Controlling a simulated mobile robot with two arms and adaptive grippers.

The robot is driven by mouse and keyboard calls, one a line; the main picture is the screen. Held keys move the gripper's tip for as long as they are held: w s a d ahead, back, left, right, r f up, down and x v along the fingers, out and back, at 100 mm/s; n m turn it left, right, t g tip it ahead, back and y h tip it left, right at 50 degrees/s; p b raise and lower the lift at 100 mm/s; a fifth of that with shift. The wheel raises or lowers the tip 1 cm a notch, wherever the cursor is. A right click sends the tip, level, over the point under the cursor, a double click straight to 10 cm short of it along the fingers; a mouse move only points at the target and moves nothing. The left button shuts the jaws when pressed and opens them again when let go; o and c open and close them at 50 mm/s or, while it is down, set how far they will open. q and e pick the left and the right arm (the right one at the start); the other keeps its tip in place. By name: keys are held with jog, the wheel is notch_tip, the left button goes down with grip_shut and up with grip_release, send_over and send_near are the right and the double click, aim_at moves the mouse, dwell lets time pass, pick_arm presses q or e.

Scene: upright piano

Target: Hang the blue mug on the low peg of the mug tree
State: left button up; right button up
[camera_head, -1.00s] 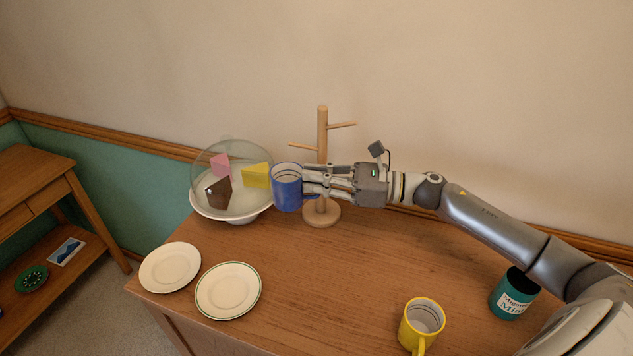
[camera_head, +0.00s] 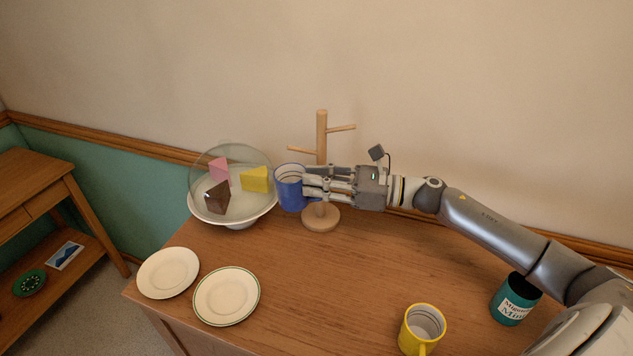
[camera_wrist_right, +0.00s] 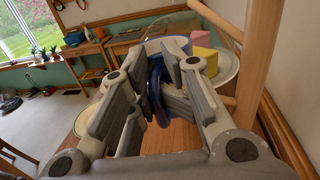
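The blue mug (camera_head: 289,190) is upright in the air, just left of the mug tree's post, with its rim below the low peg (camera_head: 301,149). The mug tree (camera_head: 321,136) has a round base and another, higher peg pointing right. My right gripper (camera_head: 309,186) reaches in from the right, across the post, and is shut on the mug's handle. In the right wrist view the blue handle (camera_wrist_right: 155,84) lies between the fingers of the gripper (camera_wrist_right: 166,68), and the wooden post is at the right. My left gripper is not in view.
A cake stand with a clear dome (camera_head: 232,160) and coloured wedges is close left of the mug. Two plates (camera_head: 226,296) lie at the front left. A yellow mug (camera_head: 421,330) and a teal tin (camera_head: 514,300) stand at the right. The table's middle (camera_head: 350,270) is clear.

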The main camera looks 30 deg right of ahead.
jog(key=shift+w+d+f+m+t+h, duration=0.1)
jog(key=shift+w+d+m+t+h, duration=0.15)
jog(key=shift+d, duration=0.3)
jog(key=shift+w+d+m+t+h, duration=0.15)
jog(key=shift+w+d+h, duration=0.15)
jog(key=shift+d, duration=0.2)
jog(key=shift+w+d+f, duration=0.1)
jog(key=shift+d+f, duration=0.05)
jog(key=shift+d, duration=0.05)
jog(key=s+d+y, duration=0.1)
jog(key=s+d, duration=0.5)
jog(key=s, duration=0.3)
jog(key=shift+d+r+n+g, duration=0.2)
jog(key=shift+d+n+g, duration=0.2)
